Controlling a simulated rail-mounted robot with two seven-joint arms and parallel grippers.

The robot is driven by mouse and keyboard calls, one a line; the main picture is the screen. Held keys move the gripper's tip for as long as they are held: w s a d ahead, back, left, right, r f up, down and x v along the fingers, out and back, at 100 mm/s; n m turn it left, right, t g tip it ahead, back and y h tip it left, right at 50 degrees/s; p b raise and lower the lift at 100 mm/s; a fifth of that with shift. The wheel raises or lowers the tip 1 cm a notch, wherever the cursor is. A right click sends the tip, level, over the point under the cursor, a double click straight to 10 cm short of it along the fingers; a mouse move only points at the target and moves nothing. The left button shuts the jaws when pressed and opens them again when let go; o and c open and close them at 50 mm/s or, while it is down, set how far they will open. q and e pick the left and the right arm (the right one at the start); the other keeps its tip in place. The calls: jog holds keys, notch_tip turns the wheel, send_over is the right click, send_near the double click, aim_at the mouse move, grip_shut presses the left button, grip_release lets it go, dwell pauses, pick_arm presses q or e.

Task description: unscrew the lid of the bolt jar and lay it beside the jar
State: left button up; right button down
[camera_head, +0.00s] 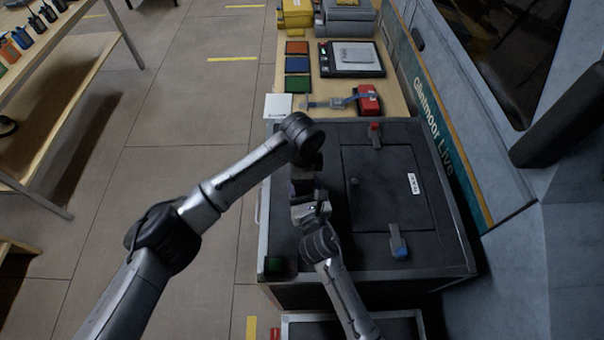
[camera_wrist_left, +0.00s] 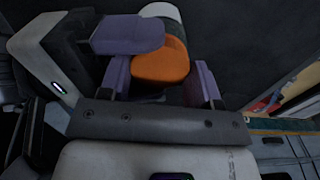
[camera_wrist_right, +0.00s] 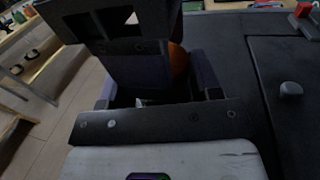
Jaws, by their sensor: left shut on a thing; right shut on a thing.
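An orange lid (camera_wrist_left: 162,62) sits between the purple fingers of my left gripper (camera_wrist_left: 160,82), which is shut on it. Just beyond the lid is a dark and white part (camera_wrist_left: 168,22) that looks like the bolt jar. My right gripper (camera_wrist_right: 155,88) is shut at the jar, most of which is hidden by the fingers. A sliver of the orange lid also shows in the right wrist view (camera_wrist_right: 178,60). In the head view my left gripper (camera_head: 304,186) and right gripper (camera_head: 312,209) meet over the dark case top and hide the jar. Whether jar and lid are joined I cannot tell.
The dark case (camera_head: 355,255) has a hatch panel with a red latch (camera_head: 375,135) and a blue latch (camera_head: 399,242). Bins, a scale (camera_head: 351,58) and a red-ended tool (camera_head: 368,99) lie behind. Bare case top shows around the grippers.

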pick_arm(q)
jog(key=n, duration=0.3)
jog(key=shift+w, duration=0.1)
jog(key=o, duration=1)
jog(key=shift+r, duration=2.2)
jog(key=shift+c, duration=0.5)
notch_tip(320, 180, up, 3)
jog(key=shift+f+m, duration=0.2)
jog(key=shift+m, duration=0.7)
jog(key=shift+c, duration=0.9)
jog(key=shift+r+m, duration=0.3)
jog(key=shift+m, duration=0.2)
jog(key=shift+f, duration=3.8)
